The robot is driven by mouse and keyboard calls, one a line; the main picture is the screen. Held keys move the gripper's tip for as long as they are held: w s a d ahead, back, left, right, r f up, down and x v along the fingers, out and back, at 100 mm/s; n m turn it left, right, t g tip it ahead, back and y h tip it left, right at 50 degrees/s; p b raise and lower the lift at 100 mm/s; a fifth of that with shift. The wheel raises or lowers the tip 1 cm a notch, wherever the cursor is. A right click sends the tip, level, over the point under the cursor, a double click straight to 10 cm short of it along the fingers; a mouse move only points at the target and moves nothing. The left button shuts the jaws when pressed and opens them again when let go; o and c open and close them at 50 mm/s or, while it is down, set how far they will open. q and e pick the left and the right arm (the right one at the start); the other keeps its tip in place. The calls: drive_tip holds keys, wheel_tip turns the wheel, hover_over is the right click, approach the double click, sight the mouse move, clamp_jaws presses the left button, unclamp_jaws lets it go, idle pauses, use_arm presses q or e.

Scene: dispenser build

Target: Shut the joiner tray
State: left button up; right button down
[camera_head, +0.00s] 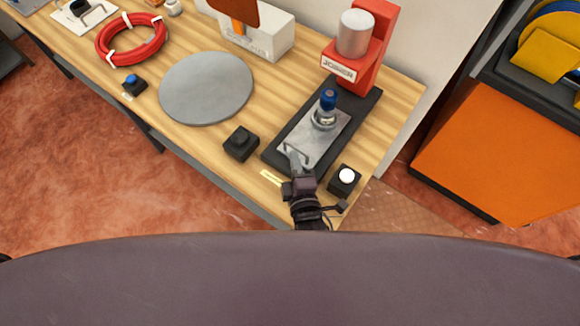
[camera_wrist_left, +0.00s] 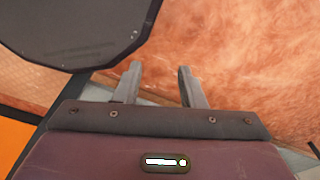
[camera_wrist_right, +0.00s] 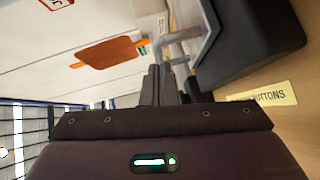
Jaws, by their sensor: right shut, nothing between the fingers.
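The joiner (camera_head: 362,50) is a red press with a silver cylinder and a long black base. Its grey metal tray (camera_head: 325,140) lies on the base, in front of the press, with a front handle (camera_head: 290,153). A silver part with a blue top (camera_head: 327,100) stands upright on the tray. My right gripper (camera_head: 297,172) is shut and empty at the handle; in the right wrist view its fingers (camera_wrist_right: 167,85) are close to the handle (camera_wrist_right: 178,42), contact unclear. My left gripper (camera_wrist_left: 158,80) is open and empty, over the floor.
A black box with a white button (camera_head: 347,177) stands right of the base, and a dark button box (camera_head: 240,143) left of it. A grey disc (camera_head: 206,88), a red coil (camera_head: 131,40) and a white machine (camera_head: 258,38) are further left on the table.

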sight(304, 159)
drive_tip(key=shift+w, duration=0.1)
drive_tip(key=w+d, duration=0.2)
drive_tip(key=w, duration=0.1)
drive_tip(key=shift+d+p, duration=0.1)
drive_tip(key=shift+p, duration=0.25)
drive_tip(key=shift+w+d, duration=0.1)
drive_tip(key=shift+w, duration=0.05)
use_arm(q)
drive_tip(key=shift+s+a+r, duration=0.25)
drive_tip(key=shift+s+r, duration=0.05)
drive_tip(key=shift+s, duration=0.35)
